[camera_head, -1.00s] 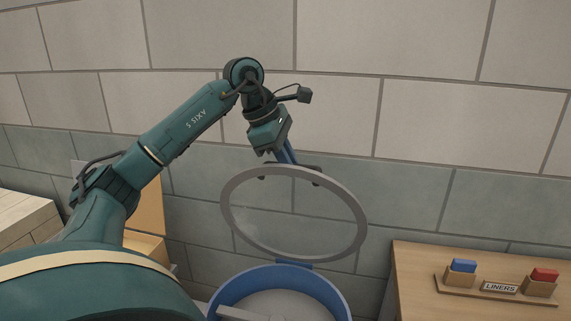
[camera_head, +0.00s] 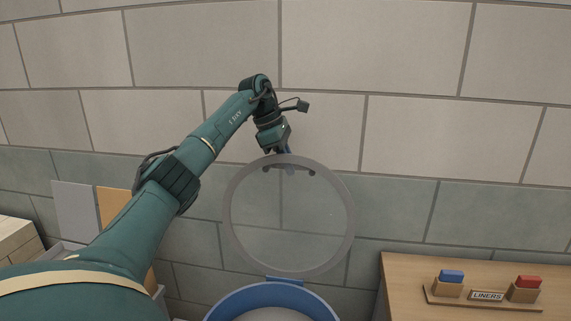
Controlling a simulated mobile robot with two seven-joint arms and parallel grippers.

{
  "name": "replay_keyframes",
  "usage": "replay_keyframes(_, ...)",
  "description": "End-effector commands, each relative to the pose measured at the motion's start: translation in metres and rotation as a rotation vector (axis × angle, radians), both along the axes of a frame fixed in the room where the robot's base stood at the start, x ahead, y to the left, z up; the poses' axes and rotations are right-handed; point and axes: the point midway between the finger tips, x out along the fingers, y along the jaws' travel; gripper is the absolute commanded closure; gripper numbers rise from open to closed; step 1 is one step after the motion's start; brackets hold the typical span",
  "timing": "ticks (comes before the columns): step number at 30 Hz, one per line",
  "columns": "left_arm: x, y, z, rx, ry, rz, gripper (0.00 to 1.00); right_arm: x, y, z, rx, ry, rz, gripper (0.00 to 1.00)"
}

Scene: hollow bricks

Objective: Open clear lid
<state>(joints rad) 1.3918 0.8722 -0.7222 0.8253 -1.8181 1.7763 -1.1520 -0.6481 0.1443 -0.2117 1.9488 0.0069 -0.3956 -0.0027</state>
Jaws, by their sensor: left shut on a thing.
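The clear lid (camera_head: 290,220) is a round see-through disc with a grey rim. It stands raised, near upright, above the back of a blue round bin (camera_head: 225,309), joined at a blue hinge (camera_head: 284,281). My left gripper (camera_head: 289,170) is at the lid's top edge, shut on it, with its fingers partly seen through the clear disc. The bin's mouth is uncovered, and its lower part is cut off by the frame. My right gripper is not in view.
A wooden table (camera_head: 420,275) at the right carries a holder with a blue block (camera_head: 451,276), a red block (camera_head: 528,282) and a LINERS label (camera_head: 487,296). Pale wooden boxes (camera_head: 15,240) stand at the far left. A block wall (camera_head: 420,130) is close behind.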

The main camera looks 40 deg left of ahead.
Motion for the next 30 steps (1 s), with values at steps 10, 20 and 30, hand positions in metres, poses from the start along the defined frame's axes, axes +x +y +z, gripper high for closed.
replay_keyframes(10,0.018,0.012,-0.013,0.007,0.010,0.004,1.00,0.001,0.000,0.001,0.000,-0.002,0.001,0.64)
replay_keyframes(20,0.023,0.018,-0.014,0.009,0.004,0.006,1.00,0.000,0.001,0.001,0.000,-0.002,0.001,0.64)
replay_keyframes(30,0.023,0.019,-0.013,0.009,0.000,0.009,1.00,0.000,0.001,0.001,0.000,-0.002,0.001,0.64)
